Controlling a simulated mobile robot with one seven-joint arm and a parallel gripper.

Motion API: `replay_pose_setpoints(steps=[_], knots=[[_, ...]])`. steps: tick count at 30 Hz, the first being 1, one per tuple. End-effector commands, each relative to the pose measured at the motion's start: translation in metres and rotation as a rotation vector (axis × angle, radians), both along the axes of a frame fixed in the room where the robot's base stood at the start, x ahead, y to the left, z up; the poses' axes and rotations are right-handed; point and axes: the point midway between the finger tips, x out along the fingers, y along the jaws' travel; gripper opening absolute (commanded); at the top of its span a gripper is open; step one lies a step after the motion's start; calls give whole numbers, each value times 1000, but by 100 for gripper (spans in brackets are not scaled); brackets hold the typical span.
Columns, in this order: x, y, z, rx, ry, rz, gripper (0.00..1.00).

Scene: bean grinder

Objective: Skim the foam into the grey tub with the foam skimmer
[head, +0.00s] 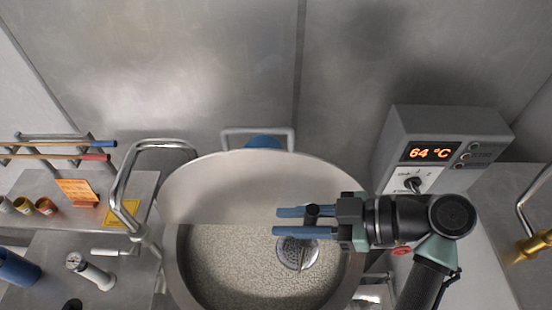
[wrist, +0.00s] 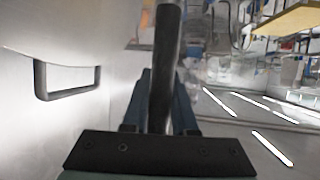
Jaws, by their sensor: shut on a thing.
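The foam skimmer has a round perforated head (head: 297,254) and a dark handle, whose end shows between my fingers in the head view (head: 312,211). My gripper (head: 281,222) is shut on the handle with its two blue fingers, above the right part of a large steel kettle (head: 179,272). In the wrist view the handle (wrist: 166,70) stands up between the fingers. Pale, speckled foam (head: 235,262) fills the kettle's opening. The skimmer head is over this surface; I cannot tell whether it touches. I cannot make out the grey tub in either view.
A half lid (head: 250,185) covers the kettle's back. A control box (head: 445,140) reading 64 °C stands at the right. A bent steel pipe (head: 125,180) rises at the left, beside a side table (head: 65,212) with small cups. A brass fitting (head: 535,248) is at the far right.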

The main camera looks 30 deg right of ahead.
Motion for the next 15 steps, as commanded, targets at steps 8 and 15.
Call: replay_pose_setpoints(steps=[8,15], knots=[[0,0,-7,0,-1,0,0],[0,0,-32,0,-2,2,0]])
